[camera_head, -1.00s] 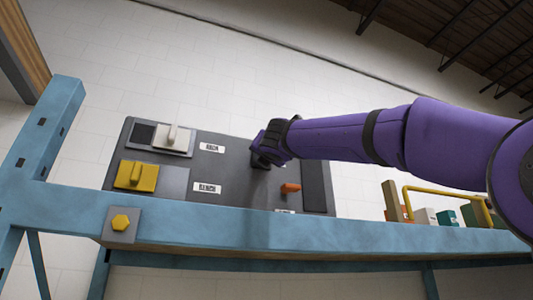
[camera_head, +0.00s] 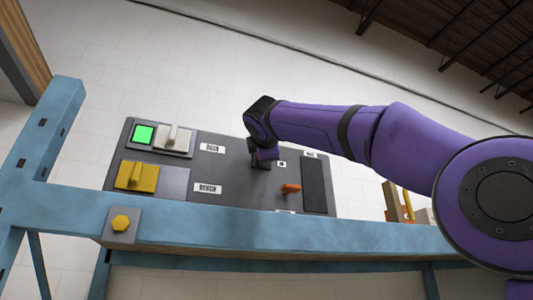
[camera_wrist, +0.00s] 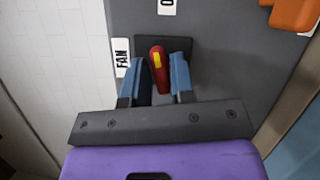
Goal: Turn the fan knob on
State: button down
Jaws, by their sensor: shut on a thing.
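The fan knob (camera_wrist: 158,72) is a red lever with a yellow mark, on a dark square plate beside a white FAN label (camera_wrist: 121,57) in the wrist view. My gripper (camera_wrist: 161,80) has its two blue-grey fingers on either side of the knob, shut on it. In the head view my gripper (camera_head: 262,160) reaches down to the grey panel (camera_head: 232,170), and the knob is hidden behind the fingers.
On the panel are a lit green indicator (camera_head: 143,134), a white switch (camera_head: 172,140), a yellow switch (camera_head: 136,175) and an orange handle (camera_head: 291,188). A blue beam (camera_head: 290,231) runs in front. Another label (camera_wrist: 168,7) is partly cut off.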

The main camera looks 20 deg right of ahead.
jog(key=shift+f+m+g, duration=0.1)
jog(key=shift+m+g, duration=0.4)
jog(key=shift+m, duration=0.6)
jog(key=c, duration=1.1)
grip_release()
jog(key=v, duration=1)
jog(key=shift+s, duration=0.35)
